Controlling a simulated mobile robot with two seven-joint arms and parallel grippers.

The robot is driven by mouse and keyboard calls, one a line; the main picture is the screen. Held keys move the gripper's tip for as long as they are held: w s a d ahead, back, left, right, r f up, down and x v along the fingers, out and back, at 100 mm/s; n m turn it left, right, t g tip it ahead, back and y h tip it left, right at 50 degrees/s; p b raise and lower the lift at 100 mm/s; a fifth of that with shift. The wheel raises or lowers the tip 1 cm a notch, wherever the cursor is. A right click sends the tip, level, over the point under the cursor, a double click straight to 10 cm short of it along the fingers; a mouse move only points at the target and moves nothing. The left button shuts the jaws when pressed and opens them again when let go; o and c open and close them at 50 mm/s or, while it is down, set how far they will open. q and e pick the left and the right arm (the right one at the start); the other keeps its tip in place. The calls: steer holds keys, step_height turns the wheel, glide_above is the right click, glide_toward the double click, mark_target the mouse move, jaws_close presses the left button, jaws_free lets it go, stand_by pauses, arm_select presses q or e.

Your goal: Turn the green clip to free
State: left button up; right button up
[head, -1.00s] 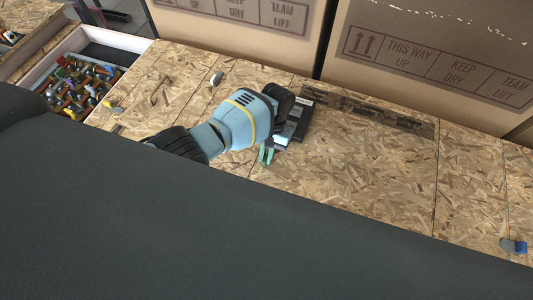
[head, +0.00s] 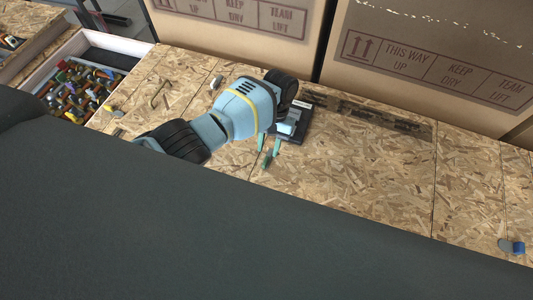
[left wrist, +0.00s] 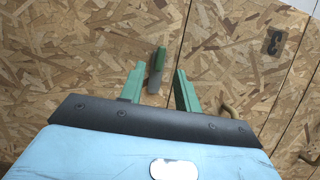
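A small green clip with a grey part (head: 267,160) is at the oriented-strand board, just past my left gripper's fingertips. It also shows in the left wrist view (left wrist: 160,58), green at the upper end and grey at the lower end, standing nearly along the picture's vertical. My left gripper (head: 269,144) has two green fingers, spread apart and empty. In the left wrist view the clip lies between and slightly beyond the fingertips, with visible gaps on both sides. I cannot tell how far it is in depth. My right gripper is not in view.
A tray of small coloured parts (head: 75,92) is at the upper left. Large cardboard boxes (head: 430,60) stand behind the board. A blue and grey piece (head: 518,247) is at the far right. A dark fitting (left wrist: 273,42) is on the board. The board's right half is mostly clear.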

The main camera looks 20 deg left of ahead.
mark_target(270, 155)
arm_select(q)
steer(key=shift+v, duration=1.5)
